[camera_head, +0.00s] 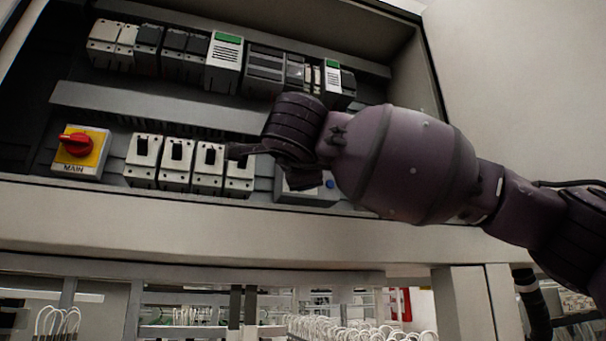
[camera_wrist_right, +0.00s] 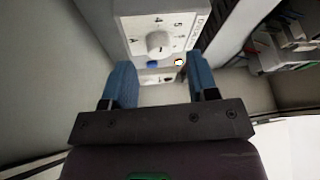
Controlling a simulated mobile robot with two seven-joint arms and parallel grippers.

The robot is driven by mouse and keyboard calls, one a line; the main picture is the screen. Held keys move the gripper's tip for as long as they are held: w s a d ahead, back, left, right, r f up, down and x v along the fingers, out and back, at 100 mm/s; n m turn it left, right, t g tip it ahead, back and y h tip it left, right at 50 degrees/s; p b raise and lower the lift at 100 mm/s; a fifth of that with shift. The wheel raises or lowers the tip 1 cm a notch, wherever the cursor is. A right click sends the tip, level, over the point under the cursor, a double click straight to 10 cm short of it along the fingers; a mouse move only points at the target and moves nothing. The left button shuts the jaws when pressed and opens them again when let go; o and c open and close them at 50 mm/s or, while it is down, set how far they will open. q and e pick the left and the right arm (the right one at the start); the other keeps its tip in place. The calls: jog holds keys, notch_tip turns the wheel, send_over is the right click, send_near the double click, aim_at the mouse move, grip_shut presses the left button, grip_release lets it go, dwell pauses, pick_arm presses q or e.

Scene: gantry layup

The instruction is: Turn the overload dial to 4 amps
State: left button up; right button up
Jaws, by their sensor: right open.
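The overload unit (camera_head: 312,192) is a grey box at the lower right of the cabinet, partly hidden behind my right gripper (camera_head: 262,153). In the right wrist view its dial (camera_wrist_right: 159,43) is a round white knob with a dark mark, ringed by printed numbers on a pale face. My right gripper (camera_wrist_right: 162,78) is open, with its two blue fingers apart. In that picture the dial lies just beyond the fingertips, between their lines, and the fingers appear clear of it. I cannot read the dial's setting surely. My left gripper is out of view.
Several breakers with black levers (camera_head: 176,150) stand left of the overload unit, close to my right gripper. A red main switch (camera_head: 76,144) on a yellow plate is at far left. Module rows fill the upper rail. A blue button (camera_wrist_right: 153,65) sits beside the dial.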

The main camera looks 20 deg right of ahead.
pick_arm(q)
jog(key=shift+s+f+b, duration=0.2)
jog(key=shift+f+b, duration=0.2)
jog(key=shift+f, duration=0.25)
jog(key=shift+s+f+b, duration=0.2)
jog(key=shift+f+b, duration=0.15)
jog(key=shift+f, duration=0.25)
pick_arm(e)
jog(key=v, duration=0.8)
jog(key=shift+s, duration=0.2)
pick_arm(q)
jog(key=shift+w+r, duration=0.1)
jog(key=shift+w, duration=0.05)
pick_arm(e)
jog(key=shift+a+f, duration=0.15)
